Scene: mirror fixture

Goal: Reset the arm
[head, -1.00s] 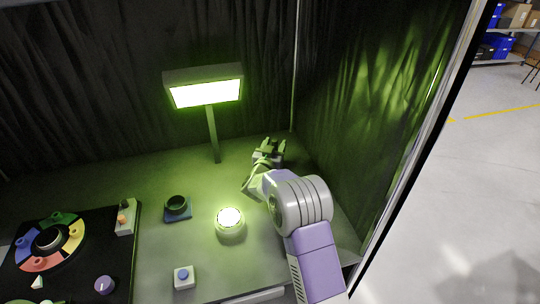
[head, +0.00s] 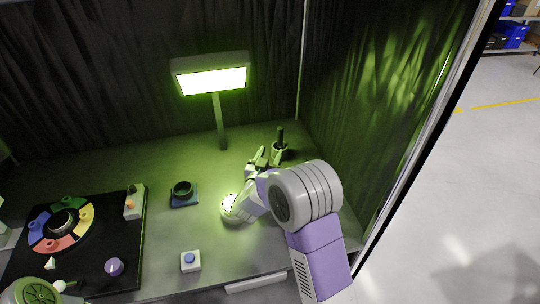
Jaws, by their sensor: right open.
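My right arm reaches in from the lower right over the table. My right gripper (head: 263,158) is open near the back right of the table. Just beyond its fingers, to the right, a dark upright handle (head: 281,136) stands in a small round holder (head: 280,152). The gripper looks apart from it and holds nothing that I can see. My left gripper is not in view.
A lit panel on a post (head: 221,130) stands at the back. A dark ring on a blue base (head: 184,193), a blue-button box (head: 190,261) and a black board (head: 130,255) with a coloured wheel (head: 84,216) lie left. Dark curtains (head: 370,90) enclose the back and right.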

